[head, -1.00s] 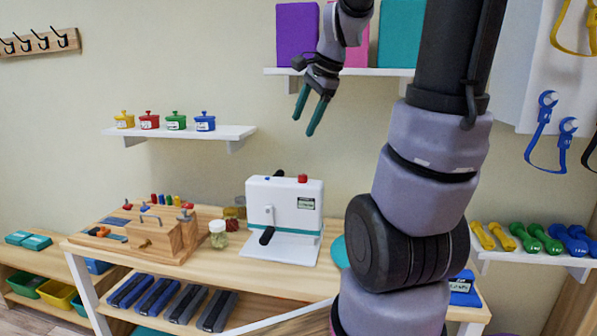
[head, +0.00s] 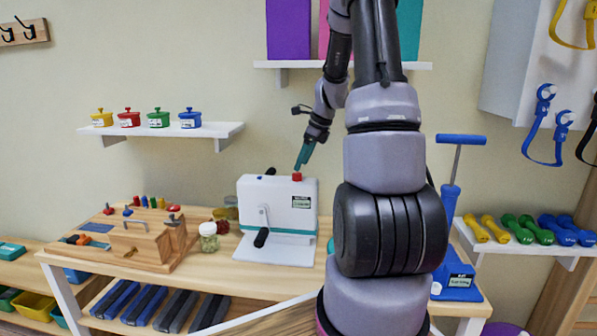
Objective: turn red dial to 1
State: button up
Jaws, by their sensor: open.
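The red dial (head: 297,177) is a small red knob on the top edge of a white upright device (head: 250,187), near its right end. The device stands on the wooden table, with a black-handled crank on its front and a small label at the upper right. My gripper (head: 299,168), with teal fingers, points down just above the red dial. From this angle the fingers overlap each other, and I cannot tell whether they touch the dial or stand around it. The dial's markings are too small to read.
A wooden block fixture (head: 150,246) and a jar (head: 208,238) stand left of the device. A blue pump-like device with a T-handle (head: 455,275) stands at the table's right end. A shelf (head: 350,65) with coloured blocks hangs above.

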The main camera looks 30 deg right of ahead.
aim_at(297, 173)
jog(key=shift+x, duration=2.05)
grip_shut()
jog(key=n+g, duration=0.1)
jog(key=n, duration=0.1)
jog(key=n+y, duration=0.1)
jog(key=n, duration=0.2)
jog(key=shift+w+d+n+g, duration=0.1)
jog(key=shift+w+n+g, duration=0.05)
jog(key=shift+n+g, duration=0.2)
jog(key=n+g, duration=0.1)
jog(key=n, duration=0.2)
jog(key=n+g, duration=0.1)
jog(key=n, duration=0.2)
jog(key=shift+w+g+y, duration=0.15)
jog(key=shift+g+y, duration=0.1)
jog(key=shift+y, duration=0.05)
jog(key=shift+n, duration=0.25)
